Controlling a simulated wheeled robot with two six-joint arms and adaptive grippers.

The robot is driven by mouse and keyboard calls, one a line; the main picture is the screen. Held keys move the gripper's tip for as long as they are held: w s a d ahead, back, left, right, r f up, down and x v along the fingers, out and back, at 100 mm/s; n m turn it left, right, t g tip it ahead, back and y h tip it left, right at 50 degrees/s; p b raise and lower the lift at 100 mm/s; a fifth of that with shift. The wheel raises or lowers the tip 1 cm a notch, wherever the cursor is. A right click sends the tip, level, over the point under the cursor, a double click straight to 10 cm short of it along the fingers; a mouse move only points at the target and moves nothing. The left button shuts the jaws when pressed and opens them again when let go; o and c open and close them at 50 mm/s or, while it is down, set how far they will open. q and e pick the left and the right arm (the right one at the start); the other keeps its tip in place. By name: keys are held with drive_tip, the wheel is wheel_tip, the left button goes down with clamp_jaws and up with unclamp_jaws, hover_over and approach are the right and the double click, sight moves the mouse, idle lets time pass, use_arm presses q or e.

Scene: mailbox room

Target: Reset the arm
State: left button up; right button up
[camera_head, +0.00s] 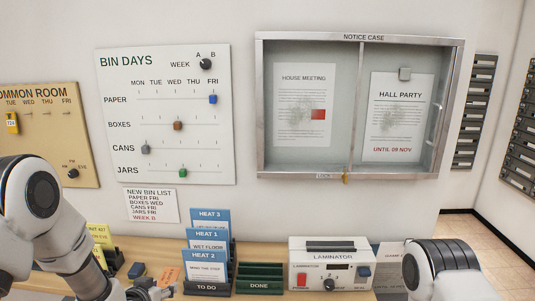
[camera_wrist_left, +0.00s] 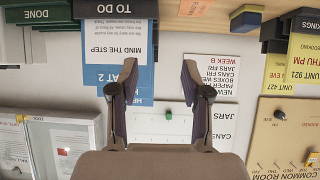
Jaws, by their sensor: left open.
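My left arm (camera_head: 35,215) comes in from the left in the head view. My left gripper (camera_head: 150,289) is low at the bottom edge, in front of the shelf and just left of the TO DO rack. In the left wrist view the left gripper (camera_wrist_left: 157,75) has its two fingers spread wide with nothing between them. That view is upside down and looks toward the wall and the cards. My right arm (camera_head: 445,270) shows at the lower right in the head view. Its gripper is out of view.
The BIN DAYS board (camera_head: 165,115) and glass notice case (camera_head: 262,110) hang on the wall. On the wooden shelf stand the TO DO rack (camera_head: 207,288) with HEAT cards, the DONE rack (camera_head: 260,285) and the laminator (camera_head: 330,250). The COMMON ROOM board (camera_head: 40,140) hangs left.

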use_arm(q)
drive_tip(key=s+d+f+g+b, duration=0.1)
drive_tip(key=s+f+g, duration=0.3)
drive_tip(key=s+f, duration=0.8)
drive_tip(key=s+f+g, duration=0.3)
drive_tip(key=s+f, duration=0.3)
drive_tip(key=s, duration=0.7)
drive_tip(key=s+d+f+n+g+b, duration=0.1)
drive_tip(key=s+f+g, duration=0.3)
drive_tip(key=s, duration=0.9)
wheel_tip(320, 180, down, 2)
drive_tip(key=shift+f+g+y, duration=0.15)
drive_tip(key=shift+g+y, duration=0.15)
drive_tip(key=shift+y, duration=0.1)
